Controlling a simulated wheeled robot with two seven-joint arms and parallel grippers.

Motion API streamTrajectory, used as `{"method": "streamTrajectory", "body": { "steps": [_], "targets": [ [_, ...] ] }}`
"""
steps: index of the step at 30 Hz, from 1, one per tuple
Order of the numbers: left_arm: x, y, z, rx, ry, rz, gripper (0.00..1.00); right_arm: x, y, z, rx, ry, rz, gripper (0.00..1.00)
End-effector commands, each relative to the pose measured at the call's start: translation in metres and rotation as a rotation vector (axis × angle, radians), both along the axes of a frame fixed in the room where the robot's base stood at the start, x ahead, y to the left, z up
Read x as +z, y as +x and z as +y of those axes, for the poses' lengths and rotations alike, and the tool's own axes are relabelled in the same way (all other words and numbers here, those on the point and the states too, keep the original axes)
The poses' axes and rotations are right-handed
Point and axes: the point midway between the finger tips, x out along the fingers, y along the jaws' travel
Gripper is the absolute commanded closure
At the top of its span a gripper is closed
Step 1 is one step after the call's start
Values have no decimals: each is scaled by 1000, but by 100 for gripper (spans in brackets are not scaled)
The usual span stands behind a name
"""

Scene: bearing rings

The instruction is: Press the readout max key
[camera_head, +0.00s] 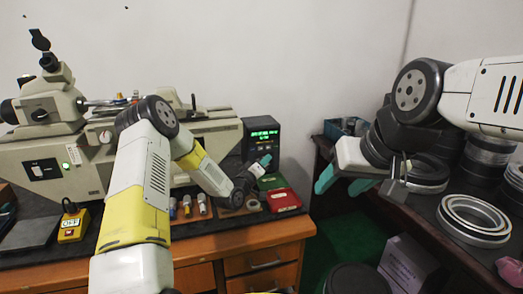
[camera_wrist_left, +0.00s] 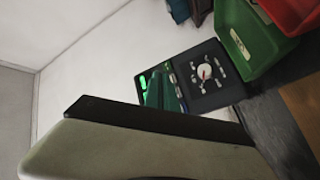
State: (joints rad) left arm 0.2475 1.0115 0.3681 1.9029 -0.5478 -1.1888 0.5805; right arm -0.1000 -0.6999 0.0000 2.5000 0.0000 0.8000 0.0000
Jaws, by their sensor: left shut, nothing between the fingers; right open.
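The readout (camera_head: 260,124) is a dark box with green lit digits, at the right end of the machine on the bench. In the left wrist view its dark panel (camera_wrist_left: 213,92) shows a round dial (camera_wrist_left: 205,71) and small marks around it. I cannot make out which key is the max key. My left gripper (camera_head: 265,160) is shut and empty, with its teal tips close in front of the readout's lower part. In the left wrist view the tips (camera_wrist_left: 163,92) cover part of the display; contact cannot be told. My right gripper (camera_head: 344,184) is open and empty, away to the right.
A green bin (camera_head: 270,182) and a red bin (camera_head: 284,200) stand just below the readout. Small bottles (camera_head: 187,206) and a yellow switch box (camera_head: 73,226) are on the bench. Metal rings (camera_head: 474,216) lie on the right table.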

Motion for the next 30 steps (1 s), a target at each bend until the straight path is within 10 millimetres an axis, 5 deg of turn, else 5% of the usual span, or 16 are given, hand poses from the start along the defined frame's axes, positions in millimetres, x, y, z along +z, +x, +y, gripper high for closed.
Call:
{"method": "streamTrajectory", "body": {
  "steps": [12, 30],
  "targets": [
    [0, 49, 16, 0, 1, 0, 100, 0, 0, 0, 0, 0, 0, 45],
    [0, 56, 18, -1, 1, 0, 100, 0, 0, 0, 0, 0, 0, 45]
  ]
}}
